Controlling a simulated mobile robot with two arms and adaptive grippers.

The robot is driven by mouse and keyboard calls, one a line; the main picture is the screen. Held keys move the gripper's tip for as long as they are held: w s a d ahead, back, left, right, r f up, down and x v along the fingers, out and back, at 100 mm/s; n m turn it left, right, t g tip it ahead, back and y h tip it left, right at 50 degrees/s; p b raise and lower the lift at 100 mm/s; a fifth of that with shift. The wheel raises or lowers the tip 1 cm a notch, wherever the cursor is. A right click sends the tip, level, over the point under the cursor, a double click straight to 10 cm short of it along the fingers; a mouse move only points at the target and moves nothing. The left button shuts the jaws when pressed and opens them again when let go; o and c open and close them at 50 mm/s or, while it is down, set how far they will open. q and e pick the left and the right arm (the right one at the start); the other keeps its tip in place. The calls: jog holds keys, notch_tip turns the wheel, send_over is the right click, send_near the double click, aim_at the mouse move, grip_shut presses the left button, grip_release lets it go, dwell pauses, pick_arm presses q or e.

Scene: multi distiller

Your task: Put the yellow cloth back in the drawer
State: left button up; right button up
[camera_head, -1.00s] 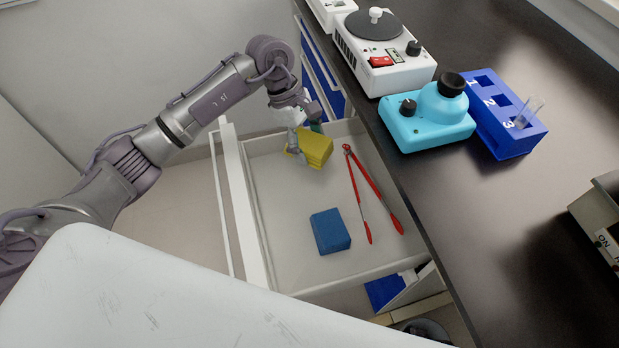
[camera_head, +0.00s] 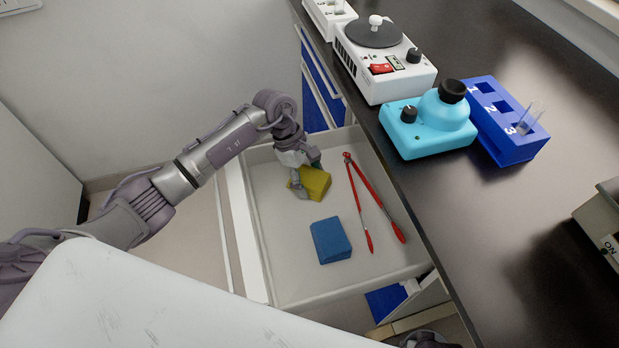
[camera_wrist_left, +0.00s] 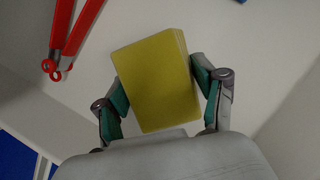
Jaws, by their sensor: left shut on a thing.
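The yellow cloth (camera_head: 314,184) is a folded block inside the open drawer (camera_head: 290,282), in its far left part. My left gripper (camera_head: 305,180) is shut on it from above. In the left wrist view the cloth (camera_wrist_left: 157,80) sits between both green-padded fingers of the left gripper (camera_wrist_left: 160,92). It is at or very near the drawer floor; I cannot tell whether it touches.
A blue folded cloth (camera_head: 330,240) and red tongs (camera_head: 374,205) lie in the drawer. The tongs are right of the yellow cloth. The dark counter (camera_head: 440,200) borders the drawer on the right, with a cyan device (camera_head: 425,130) and a blue tube rack (camera_head: 510,140).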

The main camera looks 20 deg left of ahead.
pick_arm(q)
jog(key=shift+f, duration=0.1)
jog(key=o, duration=1.1)
pick_arm(e)
jog(key=shift+w+r, duration=0.25)
jog(key=shift+r, duration=0.2)
jog(key=shift+s+f, duration=0.15)
pick_arm(q)
jog(key=v, duration=1.1)
jog(key=shift+w+a+r+p, duration=0.1)
jog(key=shift+r+p, duration=0.25)
jog(key=shift+p, duration=0.05)
pick_arm(e)
jog(key=f, duration=0.1)
jog(key=s+f, duration=0.1)
jog(key=shift+s+d+f, duration=0.15)
jog(key=shift+s+f, duration=0.15)
jog(key=shift+f, duration=0.1)
pick_arm(q)
jog(key=shift+a+r, duration=0.1)
jog(key=shift+r, duration=0.15)
pick_arm(e)
jog(key=shift+w, duration=0.45)
